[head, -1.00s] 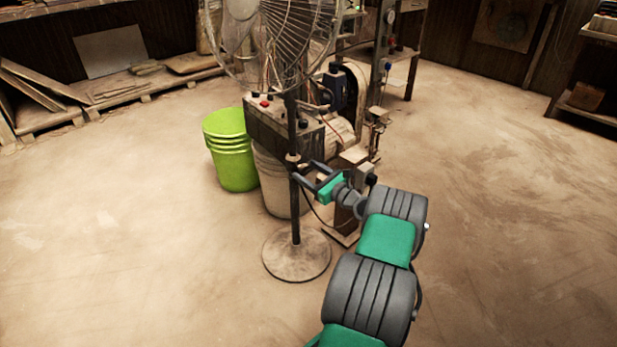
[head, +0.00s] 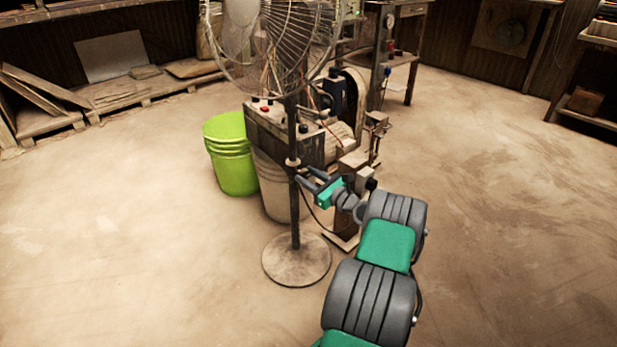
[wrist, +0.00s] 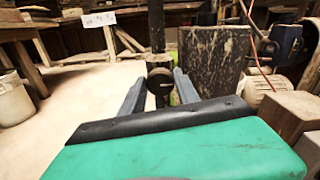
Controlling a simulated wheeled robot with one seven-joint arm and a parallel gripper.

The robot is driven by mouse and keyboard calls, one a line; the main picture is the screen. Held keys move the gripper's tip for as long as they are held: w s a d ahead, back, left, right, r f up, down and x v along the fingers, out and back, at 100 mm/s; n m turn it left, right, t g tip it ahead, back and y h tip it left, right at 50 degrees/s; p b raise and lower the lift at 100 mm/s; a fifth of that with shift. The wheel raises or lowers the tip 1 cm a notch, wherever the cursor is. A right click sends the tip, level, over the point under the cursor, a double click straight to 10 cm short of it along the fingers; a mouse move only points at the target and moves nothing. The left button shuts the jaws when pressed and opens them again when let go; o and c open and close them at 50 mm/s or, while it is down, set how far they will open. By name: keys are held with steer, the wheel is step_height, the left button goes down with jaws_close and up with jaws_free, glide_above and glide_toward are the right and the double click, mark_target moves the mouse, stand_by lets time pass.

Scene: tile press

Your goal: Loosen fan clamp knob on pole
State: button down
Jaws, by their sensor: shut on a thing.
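The pedestal fan has a wire-cage head (head: 285,45), a dark upright pole (head: 295,222) and a round dusty base (head: 297,261). A pale clamp collar (head: 292,163) sits partway up the pole. In the wrist view the dark round clamp knob (wrist: 160,80) lies between the two grey fingers, in front of the pole (wrist: 156,28). My gripper (head: 306,179) reaches the pole from the right, just below the collar, and is shut on the knob. It also shows in the wrist view (wrist: 160,88). In the head view the fingers hide the knob.
A lime green bucket stack (head: 232,160) and a pale bucket (head: 272,190) stand behind the pole. A machine with a dusty control box (head: 285,135) and motor is close behind and right. The floor (head: 120,250) is open at left, front and right.

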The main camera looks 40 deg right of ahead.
steer(key=shift+n, duration=0.4)
steer(key=n, duration=0.4)
steer(key=shift+a+n+p, duration=0.1)
steer(key=shift+n+p, duration=0.2)
steer(key=n, duration=0.6)
steer(key=shift+f, duration=0.1)
steer(key=n, duration=0.6)
steer(key=shift+f+n+b, duration=0.1)
steer(key=shift+n+b, duration=0.2)
steer(key=shift+n, duration=0.1)
steer(key=n, duration=0.5)
steer(key=shift+n, duration=0.3)
steer(key=shift+f, duration=0.1)
steer(key=c, duration=0.9)
jaws_free()
steer(key=shift+s, duration=0.1)
